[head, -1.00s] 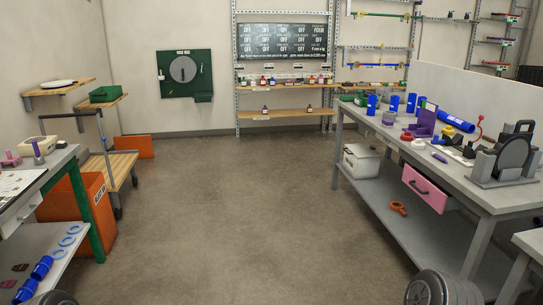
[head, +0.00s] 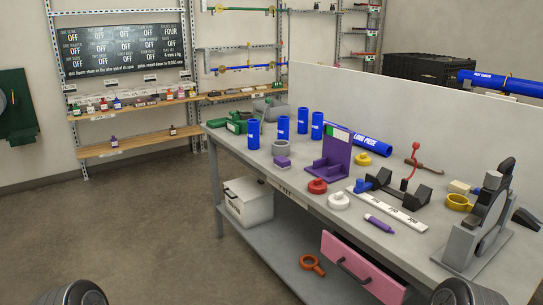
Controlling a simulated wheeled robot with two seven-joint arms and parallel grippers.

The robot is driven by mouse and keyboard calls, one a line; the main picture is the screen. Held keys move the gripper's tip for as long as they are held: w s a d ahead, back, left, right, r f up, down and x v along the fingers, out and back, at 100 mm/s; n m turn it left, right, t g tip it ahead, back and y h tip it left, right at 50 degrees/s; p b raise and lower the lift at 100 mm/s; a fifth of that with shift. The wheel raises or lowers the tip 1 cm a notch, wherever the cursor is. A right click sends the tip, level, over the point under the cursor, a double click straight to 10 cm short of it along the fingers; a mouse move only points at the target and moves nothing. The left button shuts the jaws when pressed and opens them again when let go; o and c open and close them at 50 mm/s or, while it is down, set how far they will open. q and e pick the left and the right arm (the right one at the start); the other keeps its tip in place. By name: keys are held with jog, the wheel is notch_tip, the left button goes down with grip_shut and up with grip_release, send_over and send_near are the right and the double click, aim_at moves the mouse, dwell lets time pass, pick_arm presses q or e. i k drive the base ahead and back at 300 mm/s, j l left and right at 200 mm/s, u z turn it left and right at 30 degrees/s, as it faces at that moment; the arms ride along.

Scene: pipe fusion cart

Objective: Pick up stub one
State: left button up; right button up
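Several short blue pipe pieces stand upright at the far left part of the grey workbench: a front-left one (head: 254,134), one behind it (head: 283,127), and two further right, one (head: 303,121) beside another (head: 317,126). I cannot tell which of them is stub one; any markings are too small to read. Neither of my grippers is in view; only dark rounded parts of my own body show at the bottom edge.
The workbench (head: 240,151) also holds a purple bracket (head: 334,160), a red ring (head: 317,186), a white ruler (head: 388,209) and a grey-black machine (head: 480,225). A pink drawer (head: 362,270) is pulled out below. The floor (head: 150,235) left of the bench is clear.

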aim_at(253, 124)
jog(key=i, duration=0.75)
jog(key=i+j+u, duration=0.25)
jog(key=i, duration=0.85)
jog(key=i+j+u, duration=0.3)
jog(key=i, duration=0.8)
jog(key=k+l, duration=0.05)
jog(key=l, duration=0.05)
